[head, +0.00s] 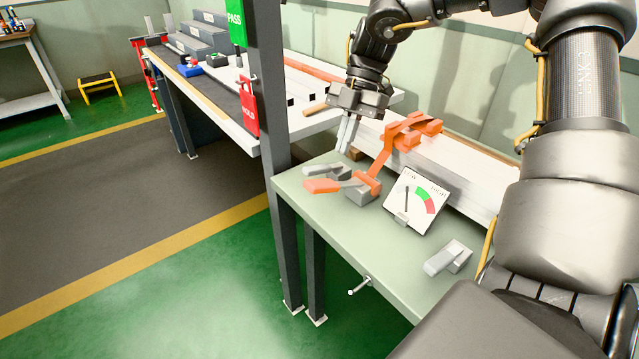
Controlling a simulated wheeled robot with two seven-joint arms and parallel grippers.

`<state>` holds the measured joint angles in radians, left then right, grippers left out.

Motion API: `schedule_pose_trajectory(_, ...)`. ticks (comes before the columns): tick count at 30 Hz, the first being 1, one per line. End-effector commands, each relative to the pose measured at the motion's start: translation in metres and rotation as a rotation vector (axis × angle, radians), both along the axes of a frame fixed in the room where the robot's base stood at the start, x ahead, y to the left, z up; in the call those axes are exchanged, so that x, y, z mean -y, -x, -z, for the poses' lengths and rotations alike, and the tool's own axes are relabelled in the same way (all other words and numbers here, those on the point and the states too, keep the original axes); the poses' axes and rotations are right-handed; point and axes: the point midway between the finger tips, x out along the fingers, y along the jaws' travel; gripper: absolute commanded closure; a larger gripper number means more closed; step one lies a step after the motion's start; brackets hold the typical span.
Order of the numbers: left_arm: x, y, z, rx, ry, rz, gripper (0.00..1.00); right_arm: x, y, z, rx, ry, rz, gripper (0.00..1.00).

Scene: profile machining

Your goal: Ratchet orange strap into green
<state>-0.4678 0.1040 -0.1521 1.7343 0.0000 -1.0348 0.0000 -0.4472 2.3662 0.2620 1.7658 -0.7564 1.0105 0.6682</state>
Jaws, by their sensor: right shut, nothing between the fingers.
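The orange strap (382,150) runs down from an orange piece (413,128) lying over the pale profile (440,160) to a grey ratchet (362,192) on the bench top. The ratchet has an orange-ended handle (322,186) that points left. A white gauge (415,200) marked LOW and HIGH stands right of it; its needle points near straight up, left of the green and red zones. My right gripper (346,146) is shut and empty, pointing down just above and behind the ratchet, apart from the handle. My left gripper is out of view.
A pale green bench (330,225) carries these things. A grey clamp-like block (448,258) sits near its front right. A dark post (264,90) with a green PASS sign (236,22) and a red HOLD sign (248,106) rises at the bench's left. A long table (215,97) stands behind.

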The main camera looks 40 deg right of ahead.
Motion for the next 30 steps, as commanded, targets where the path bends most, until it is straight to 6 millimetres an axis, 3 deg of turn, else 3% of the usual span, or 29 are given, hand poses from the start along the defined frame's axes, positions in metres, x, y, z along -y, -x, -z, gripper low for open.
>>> schedule_pose_trajectory(3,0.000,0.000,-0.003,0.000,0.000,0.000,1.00,0.008,-0.002,-0.018,0.002,0.002,0.001,1.00)
schedule_pose_trajectory(9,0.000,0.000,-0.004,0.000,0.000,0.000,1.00,0.014,-0.003,-0.029,0.001,0.000,0.000,1.00)
schedule_pose_trajectory(30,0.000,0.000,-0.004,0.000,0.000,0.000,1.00,0.014,-0.003,-0.030,0.001,-0.001,0.000,1.00)
